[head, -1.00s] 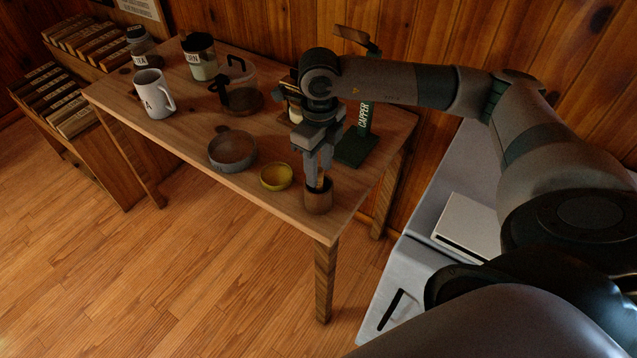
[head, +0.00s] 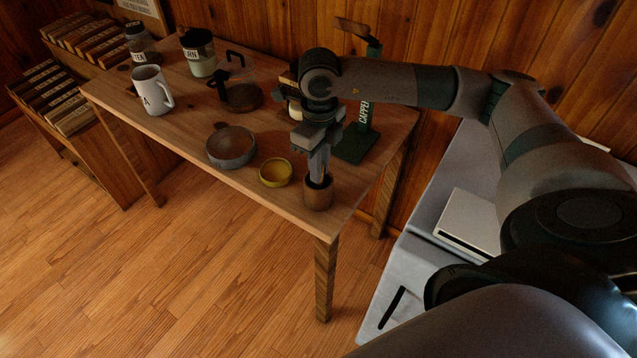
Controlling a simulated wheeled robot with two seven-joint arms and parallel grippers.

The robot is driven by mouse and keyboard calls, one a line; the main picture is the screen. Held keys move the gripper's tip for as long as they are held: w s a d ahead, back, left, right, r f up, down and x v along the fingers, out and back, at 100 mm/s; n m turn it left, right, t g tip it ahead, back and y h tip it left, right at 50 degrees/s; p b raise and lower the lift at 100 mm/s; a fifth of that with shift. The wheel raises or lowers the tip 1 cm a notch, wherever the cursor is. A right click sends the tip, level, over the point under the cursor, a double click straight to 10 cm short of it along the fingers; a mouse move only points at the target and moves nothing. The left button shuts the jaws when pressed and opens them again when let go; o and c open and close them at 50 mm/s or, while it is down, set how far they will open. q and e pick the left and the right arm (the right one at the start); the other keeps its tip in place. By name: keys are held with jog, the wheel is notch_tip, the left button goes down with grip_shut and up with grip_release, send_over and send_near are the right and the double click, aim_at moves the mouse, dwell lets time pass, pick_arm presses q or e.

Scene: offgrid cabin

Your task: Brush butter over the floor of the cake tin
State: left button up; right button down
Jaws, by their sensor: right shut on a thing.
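The cake tin (head: 231,160) is a round grey tin on the wooden table, near its front edge. A small yellow bowl (head: 276,178) stands to its right; I cannot tell clearly whether butter is in it. A brown wooden cup (head: 318,197) stands near the table's front right corner. My right gripper (head: 319,178) points down with its fingertips at the cup's mouth. It is shut on a slim handle, likely a brush standing in the cup; the fingers and cup now hide most of it. My left gripper is out of view.
On the table (head: 190,140) stand a white mug (head: 150,92), a lidded jar (head: 199,58), a glass pot (head: 240,92) and a green capper (head: 358,140) behind my right gripper. Another jar (head: 142,45) stands at the back left. The table is bare left of the tin.

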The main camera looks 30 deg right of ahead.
jog(key=shift+r, duration=0.15)
